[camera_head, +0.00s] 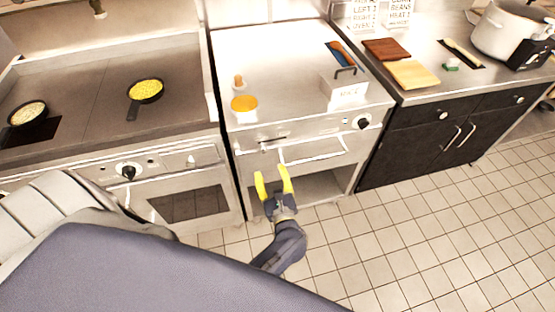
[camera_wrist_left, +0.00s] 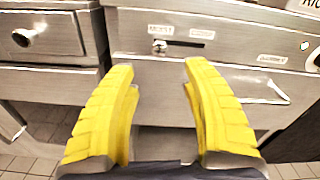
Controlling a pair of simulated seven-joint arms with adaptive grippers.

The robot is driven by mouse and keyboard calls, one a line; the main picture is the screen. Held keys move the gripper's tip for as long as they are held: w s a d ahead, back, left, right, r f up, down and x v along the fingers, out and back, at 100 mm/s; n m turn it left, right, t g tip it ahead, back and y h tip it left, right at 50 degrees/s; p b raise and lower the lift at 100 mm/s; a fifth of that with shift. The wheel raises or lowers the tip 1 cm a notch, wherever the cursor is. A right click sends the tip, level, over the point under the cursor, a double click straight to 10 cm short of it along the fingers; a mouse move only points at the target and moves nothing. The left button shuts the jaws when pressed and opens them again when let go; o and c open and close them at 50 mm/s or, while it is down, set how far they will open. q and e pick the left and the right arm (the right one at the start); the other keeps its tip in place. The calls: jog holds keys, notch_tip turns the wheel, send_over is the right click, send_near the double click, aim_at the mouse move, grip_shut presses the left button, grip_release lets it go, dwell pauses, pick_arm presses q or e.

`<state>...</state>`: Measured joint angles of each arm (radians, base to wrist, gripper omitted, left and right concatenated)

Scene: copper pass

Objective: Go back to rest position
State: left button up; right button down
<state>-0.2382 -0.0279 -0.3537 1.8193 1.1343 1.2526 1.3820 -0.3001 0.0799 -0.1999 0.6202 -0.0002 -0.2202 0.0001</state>
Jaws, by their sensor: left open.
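My left gripper (camera_head: 273,184) has yellow fingers and is open and empty. In the head view it is in front of the middle steel unit (camera_head: 300,125), below its worktop and near its open lower shelf. The left wrist view also shows the two spread yellow fingers (camera_wrist_left: 160,85), with the unit's labelled front panel beyond them and nothing between them. My right gripper is not in view.
A stove with two pans (camera_head: 146,91) (camera_head: 27,113) stands at left. An orange-topped item (camera_head: 243,103) and a labelled box (camera_head: 345,88) are on the middle unit. Boards (camera_head: 412,74) and a large pot (camera_head: 507,28) are on the right counter. The tiled floor (camera_head: 430,225) is clear.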

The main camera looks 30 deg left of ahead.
pick_arm(q)
jog(key=w+d+f+m+t+h, duration=0.25)
jog(key=d+f+m+h, duration=0.2)
jog(key=m, duration=0.75)
jog(key=w+d+f+m+t+h, duration=0.1)
jog(key=d+f+m+t+h, duration=0.35)
jog(key=m, duration=0.65)
jog(key=s+d+f+m+g+h, duration=0.35)
jog(key=f+m, duration=0.35)
jog(key=f, duration=0.3)
jog(key=s+d+f+m+g+h, duration=0.2)
jog(key=s+f+m+g, duration=0.2)
jog(key=f+m, duration=0.5)
jog(key=s+a+f+m+g, duration=0.3)
jog(key=s+f+m, duration=0.1)
jog(key=s+f, duration=0.5)
jog(key=s+a+f+m+g, duration=0.2)
jog(key=s+f+m+g, duration=0.2)
jog(key=s+f, duration=0.6)
jog(key=s+a+f+m+g+y, duration=0.1)
jog(key=s+a+f+g, duration=0.1)
jog(key=s+a, duration=0.3)
jog(key=s+a+f+m+g+y, duration=0.1)
jog(key=s+a+f, duration=0.3)
jog(key=s, duration=1)
jog(key=shift+a+f+m+g, duration=0.35)
jog(key=shift+a+m+g, duration=0.25)
jog(key=shift+m+g, duration=0.15)
